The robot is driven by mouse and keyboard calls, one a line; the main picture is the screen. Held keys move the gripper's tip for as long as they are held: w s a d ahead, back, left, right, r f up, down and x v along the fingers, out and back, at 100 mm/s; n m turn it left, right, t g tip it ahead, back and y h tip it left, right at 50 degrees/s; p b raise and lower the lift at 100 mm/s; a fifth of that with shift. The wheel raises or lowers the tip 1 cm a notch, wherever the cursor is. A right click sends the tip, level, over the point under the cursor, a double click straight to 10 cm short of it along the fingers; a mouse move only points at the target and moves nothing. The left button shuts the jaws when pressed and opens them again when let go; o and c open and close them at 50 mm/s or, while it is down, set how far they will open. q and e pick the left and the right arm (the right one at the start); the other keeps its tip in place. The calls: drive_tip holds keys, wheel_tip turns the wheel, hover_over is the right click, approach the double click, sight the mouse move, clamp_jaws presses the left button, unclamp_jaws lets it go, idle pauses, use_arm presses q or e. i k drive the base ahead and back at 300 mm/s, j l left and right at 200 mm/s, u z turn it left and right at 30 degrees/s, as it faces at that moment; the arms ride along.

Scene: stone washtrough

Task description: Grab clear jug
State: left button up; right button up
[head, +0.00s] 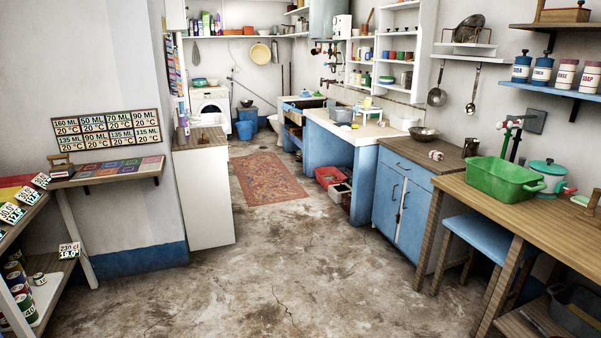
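I cannot make out a clear jug with certainty anywhere in the head view. Small items stand on the white counter (352,130) in the middle distance, too small to tell whether one is a clear jug. Neither of my grippers shows in the view.
A wooden table (470,193) on the right holds a green basin (503,180) and a teal pot (549,172). A blue stool (483,236) stands beneath it. Blue cabinets (402,199) line the right. A rug (268,180) lies ahead. The concrete floor (260,270) is clear.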

sight(329, 103)
drive_tip(key=i, duration=6.9)
